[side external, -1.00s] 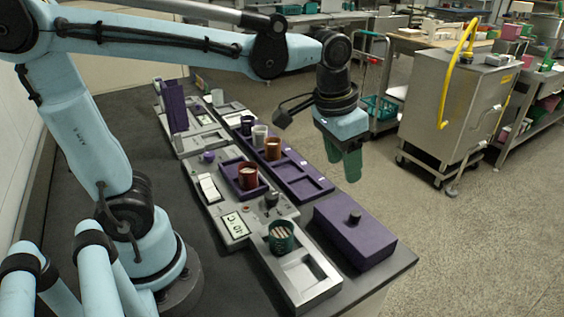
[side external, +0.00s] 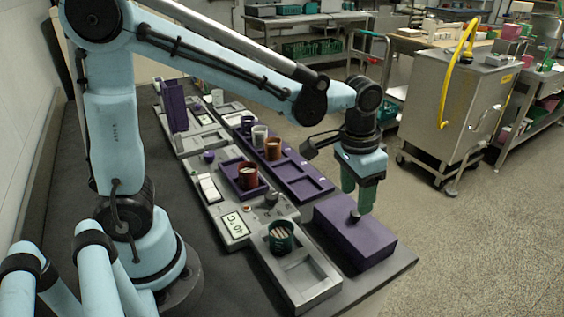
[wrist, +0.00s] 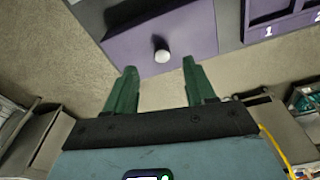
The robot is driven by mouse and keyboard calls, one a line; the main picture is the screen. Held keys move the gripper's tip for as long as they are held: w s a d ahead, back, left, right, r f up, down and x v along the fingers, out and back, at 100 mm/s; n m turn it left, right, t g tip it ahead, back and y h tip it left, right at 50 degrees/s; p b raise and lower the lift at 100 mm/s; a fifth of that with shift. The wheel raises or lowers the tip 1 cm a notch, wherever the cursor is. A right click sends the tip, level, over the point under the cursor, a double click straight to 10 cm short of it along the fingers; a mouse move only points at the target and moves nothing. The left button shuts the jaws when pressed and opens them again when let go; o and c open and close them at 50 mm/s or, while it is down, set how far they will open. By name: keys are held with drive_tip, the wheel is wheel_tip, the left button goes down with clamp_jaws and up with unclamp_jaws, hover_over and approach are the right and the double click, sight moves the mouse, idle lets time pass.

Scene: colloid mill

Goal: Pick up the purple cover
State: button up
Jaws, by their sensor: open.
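The purple cover (side external: 345,238) is a long box-like lid with a small round knob on top. It sits at the front right corner of the dark bench. In the wrist view the cover (wrist: 195,33) is at the top, its pale knob (wrist: 161,56) showing between the lines of the two fingers. My gripper (side external: 358,202) has green fingers, points down and is open and empty just above the cover, close to the knob. The fingers (wrist: 159,66) also show in the wrist view, spread apart. Whether they touch the cover is unclear.
A purple tray (side external: 300,178) with cups lies behind. A tall purple holder (side external: 175,105) stands farther back. Right of the bench is open floor.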

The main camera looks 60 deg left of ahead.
sight(355, 213)
drive_tip(key=shift+w+f, duration=0.25)
drive_tip(key=shift+f, duration=1.05)
drive_tip(key=shift+w+f, duration=0.2)
drive_tip(key=shift+f, duration=1.05)
clamp_jaws()
